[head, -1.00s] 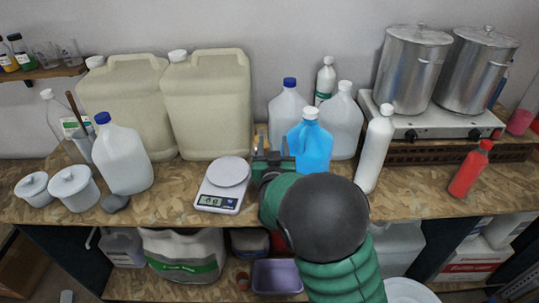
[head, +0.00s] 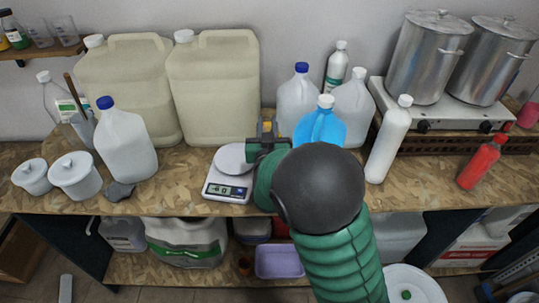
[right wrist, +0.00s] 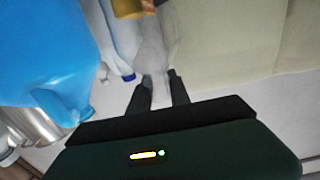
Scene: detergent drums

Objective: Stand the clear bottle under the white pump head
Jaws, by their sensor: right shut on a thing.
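My right gripper (head: 267,132) is beside the scale's right edge, in front of the gap between a cream drum and the jugs. In the right wrist view its two dark fingers (right wrist: 158,90) are shut on the narrow end of a clear, greyish bottle-like thing (right wrist: 152,52). An amber patch (right wrist: 135,8) shows at its far end; I cannot tell whether it belongs to it. Another clear bottle (head: 53,95) with a white cap stands at the far left. I cannot make out a white pump head. My left gripper is not in view.
A kitchen scale (head: 228,190) lies left of my gripper. Cream drums (head: 213,95) stand behind it. A blue jug (head: 320,127) is close on the right, near a white bottle (head: 388,145). Bare bench shows left of the scale.

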